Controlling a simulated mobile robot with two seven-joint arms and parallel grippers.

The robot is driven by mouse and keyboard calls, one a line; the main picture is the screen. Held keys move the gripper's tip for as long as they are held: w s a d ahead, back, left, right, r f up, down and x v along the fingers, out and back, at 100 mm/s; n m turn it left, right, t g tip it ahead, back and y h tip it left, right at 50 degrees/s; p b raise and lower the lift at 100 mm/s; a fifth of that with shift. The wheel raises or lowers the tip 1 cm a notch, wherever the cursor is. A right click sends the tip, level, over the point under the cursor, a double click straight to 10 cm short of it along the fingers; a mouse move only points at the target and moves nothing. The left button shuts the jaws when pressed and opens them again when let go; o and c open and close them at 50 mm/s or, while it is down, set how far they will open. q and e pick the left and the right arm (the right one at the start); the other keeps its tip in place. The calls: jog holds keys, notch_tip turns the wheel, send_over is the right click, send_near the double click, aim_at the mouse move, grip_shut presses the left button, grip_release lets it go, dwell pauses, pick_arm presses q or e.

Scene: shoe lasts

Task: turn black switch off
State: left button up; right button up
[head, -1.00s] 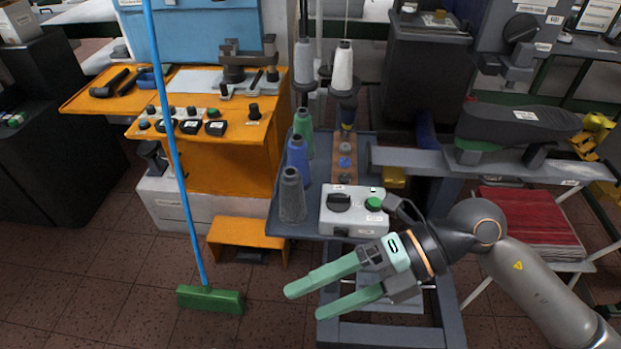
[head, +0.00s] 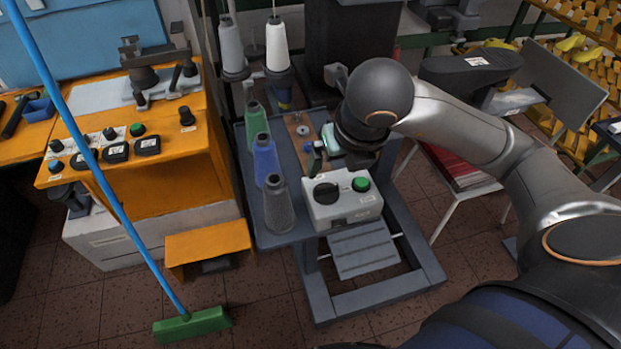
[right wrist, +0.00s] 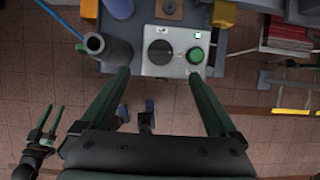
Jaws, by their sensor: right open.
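The black switch (head: 326,192) is a round dark knob on the left of a light grey control box (head: 345,217). A green button (head: 361,184) sits to its right. In the right wrist view the knob (right wrist: 160,52) shows beyond and between my fingertips. My right gripper (head: 324,150) is behind the box in the head view, partly hidden by its own wrist; in the right wrist view its fingers (right wrist: 159,74) are spread and empty. Contact with the box cannot be told. My left gripper (right wrist: 50,118) shows at the left of the right wrist view, its prongs apart.
Grey, blue and green thread cones (head: 278,205) stand close left of the box on the blue-grey stand. An orange workbench (head: 170,145) and a green broom (head: 192,325) are further left. A stool with red sheets (head: 458,165) stands right.

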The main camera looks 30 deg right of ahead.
jog(key=b, duration=0.2)
send_near(327, 187)
jog(key=f, duration=0.2)
jog(key=x, duration=0.6)
jog(key=shift+w+d+f+p, duration=0.1)
jog(key=shift+w+f+p, duration=0.15)
jog(key=shift+w, duration=0.3)
jog(key=shift+c, duration=0.2)
jog(key=shift+r, duration=0.1)
jog(key=c, duration=1.3)
jog(key=shift+c, duration=0.2)
